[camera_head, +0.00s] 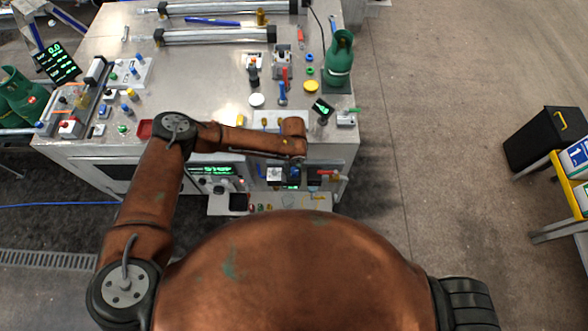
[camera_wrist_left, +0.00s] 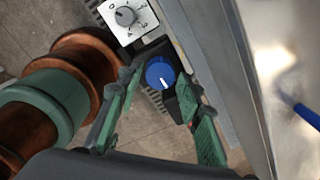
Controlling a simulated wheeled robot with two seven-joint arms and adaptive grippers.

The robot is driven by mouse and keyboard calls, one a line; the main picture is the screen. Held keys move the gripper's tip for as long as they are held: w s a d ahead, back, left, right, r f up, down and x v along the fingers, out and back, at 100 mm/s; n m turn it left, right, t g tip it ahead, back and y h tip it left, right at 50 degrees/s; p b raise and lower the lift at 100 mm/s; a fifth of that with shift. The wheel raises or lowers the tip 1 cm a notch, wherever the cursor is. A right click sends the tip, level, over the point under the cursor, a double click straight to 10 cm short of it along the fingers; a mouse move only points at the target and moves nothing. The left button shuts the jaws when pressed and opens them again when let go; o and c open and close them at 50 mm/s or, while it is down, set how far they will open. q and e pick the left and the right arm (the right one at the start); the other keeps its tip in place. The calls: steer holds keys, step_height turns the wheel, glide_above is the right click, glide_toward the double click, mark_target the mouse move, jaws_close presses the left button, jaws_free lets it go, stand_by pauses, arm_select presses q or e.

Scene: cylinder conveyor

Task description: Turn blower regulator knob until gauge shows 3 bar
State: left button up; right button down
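The blue knob (camera_wrist_left: 160,73) with a white pointer mark shows in the left wrist view. My left gripper (camera_wrist_left: 161,90) is open, with its green-padded fingers on either side of the knob; I cannot tell whether they touch it. In the head view my left gripper (camera_head: 288,178) is at the front edge of the bench and hides the knob. A grey dial (camera_wrist_left: 126,16) on a white numbered plate sits beside the knob. My right gripper is out of view.
The metal bench (camera_head: 200,80) carries cylinders, switches and buttons. A green gas bottle (camera_head: 339,57) stands at its right edge. A tilted screen (camera_head: 57,62) at the left shows 0.0 at its top. A green-lit panel (camera_head: 212,170) is on the bench front.

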arm_select(q)
steer(key=shift+f, duration=1)
steer(key=shift+c, duration=0.3)
steer(key=c, duration=0.8)
